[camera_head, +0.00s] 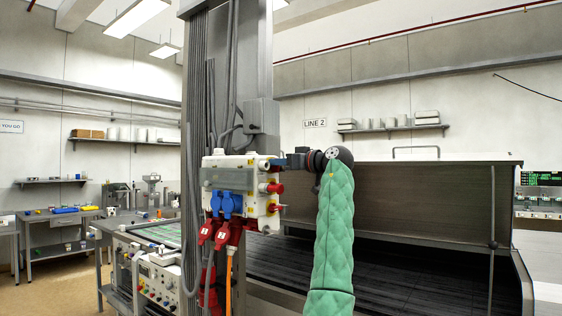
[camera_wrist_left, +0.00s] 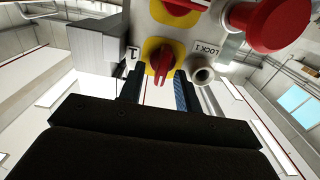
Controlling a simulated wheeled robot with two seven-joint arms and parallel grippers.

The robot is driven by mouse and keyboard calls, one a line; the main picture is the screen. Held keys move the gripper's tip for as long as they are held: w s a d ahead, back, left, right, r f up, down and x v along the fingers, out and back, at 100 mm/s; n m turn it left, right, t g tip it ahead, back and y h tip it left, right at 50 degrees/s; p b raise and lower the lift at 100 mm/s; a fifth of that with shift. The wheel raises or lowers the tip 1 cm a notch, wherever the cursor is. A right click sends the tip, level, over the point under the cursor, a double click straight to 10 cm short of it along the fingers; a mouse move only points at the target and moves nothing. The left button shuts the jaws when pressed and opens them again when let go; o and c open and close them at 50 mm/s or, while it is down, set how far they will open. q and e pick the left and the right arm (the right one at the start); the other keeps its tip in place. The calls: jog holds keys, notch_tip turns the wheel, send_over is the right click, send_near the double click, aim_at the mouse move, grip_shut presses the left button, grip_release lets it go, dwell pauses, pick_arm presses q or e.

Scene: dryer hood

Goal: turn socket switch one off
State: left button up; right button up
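The socket box (camera_head: 213,180) is mounted on the column in the head view, with red switches on its right side. In the left wrist view a red rotary knob on a yellow plate, switch one (camera_wrist_left: 161,62), has a label "1" to its left. My left gripper (camera_head: 281,162) reaches the box's right side from the right. In the wrist view its two fingers (camera_wrist_left: 158,82) are apart, one on each side of the knob's lower end, with gaps visible. Contact cannot be told. The right gripper is not in view.
Another red knob on yellow (camera_wrist_left: 182,6), a large red button (camera_wrist_left: 272,22) and a grey ring (camera_wrist_left: 202,73) by the "LOCK 1" label sit close to the fingers. Blue sockets (camera_head: 227,204) and red plugs (camera_head: 222,236) with cables hang on the box's front.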

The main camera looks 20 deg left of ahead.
pick_arm(q)
jog(key=shift+c, duration=0.2)
grip_shut()
